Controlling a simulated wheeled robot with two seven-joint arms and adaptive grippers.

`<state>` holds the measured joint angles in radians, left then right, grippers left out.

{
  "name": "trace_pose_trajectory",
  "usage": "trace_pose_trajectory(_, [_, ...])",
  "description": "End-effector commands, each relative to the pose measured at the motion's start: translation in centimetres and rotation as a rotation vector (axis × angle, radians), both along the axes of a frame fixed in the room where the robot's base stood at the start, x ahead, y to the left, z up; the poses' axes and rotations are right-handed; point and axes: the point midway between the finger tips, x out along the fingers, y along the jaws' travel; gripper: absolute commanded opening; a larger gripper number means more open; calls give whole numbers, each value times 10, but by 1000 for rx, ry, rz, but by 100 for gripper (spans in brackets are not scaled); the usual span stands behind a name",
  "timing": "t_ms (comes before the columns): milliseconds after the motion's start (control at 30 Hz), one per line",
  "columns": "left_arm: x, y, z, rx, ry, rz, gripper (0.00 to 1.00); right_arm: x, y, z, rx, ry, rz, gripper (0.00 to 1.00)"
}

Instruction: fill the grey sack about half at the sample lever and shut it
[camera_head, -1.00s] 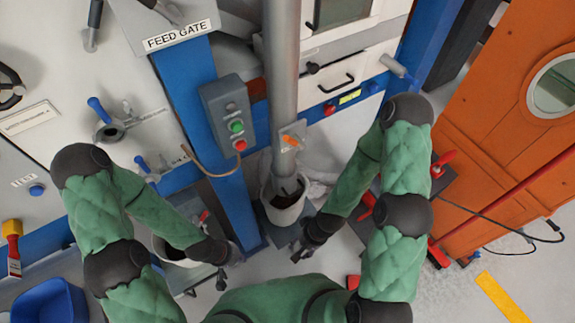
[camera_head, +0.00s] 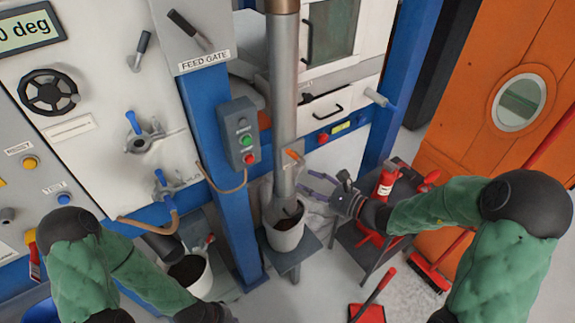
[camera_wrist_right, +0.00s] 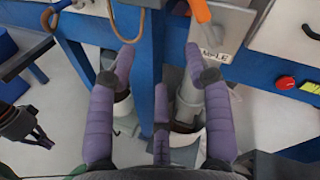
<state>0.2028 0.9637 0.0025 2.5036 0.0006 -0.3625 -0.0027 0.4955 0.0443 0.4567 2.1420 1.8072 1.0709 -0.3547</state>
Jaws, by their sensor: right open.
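The pale grey sack (camera_head: 285,240) stands upright under the lower end of a grey pipe (camera_head: 284,110) in the head view. Dark material shows inside its open mouth; the fill level is hard to judge. The orange sample lever (camera_head: 292,155) sits on the pipe above it, and its orange handle (camera_wrist_right: 200,11) shows in the wrist view. My right gripper (camera_head: 318,186) is open and empty, right of the pipe and below the lever. Its purple fingers (camera_wrist_right: 160,60) are spread in the wrist view. My left gripper (camera_wrist_right: 42,138) is dark and small there, its jaw state unclear.
A pale bucket (camera_head: 192,272) with dark contents stands left of the blue post (camera_head: 222,170). A push-button box (camera_head: 240,135) hangs on that post. A dark stand with red tools (camera_head: 385,185) is at the right, before the orange door (camera_head: 470,125).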

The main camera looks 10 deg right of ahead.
Motion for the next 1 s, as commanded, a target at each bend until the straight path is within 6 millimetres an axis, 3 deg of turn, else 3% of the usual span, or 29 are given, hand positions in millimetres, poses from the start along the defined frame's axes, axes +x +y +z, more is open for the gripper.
trace_pose_trajectory(100, [0, 0, 0, 0, -1, 0, 0, 9, -21, 27, 43, -74, -79, 51])
trace_pose_trajectory(267, [0, 0, -1, 0, -1, 0, 0, 17, -24, 37, 59, -102, -105, 51])
trace_pose_trajectory(800, [0, 0, -12, 0, 0, 0, 0, 86, 24, 35, 59, -100, -100, 51])
trace_pose_trajectory(1000, [0, 0, -14, 0, 0, 0, 0, 100, 32, 36, 58, -100, -102, 51])
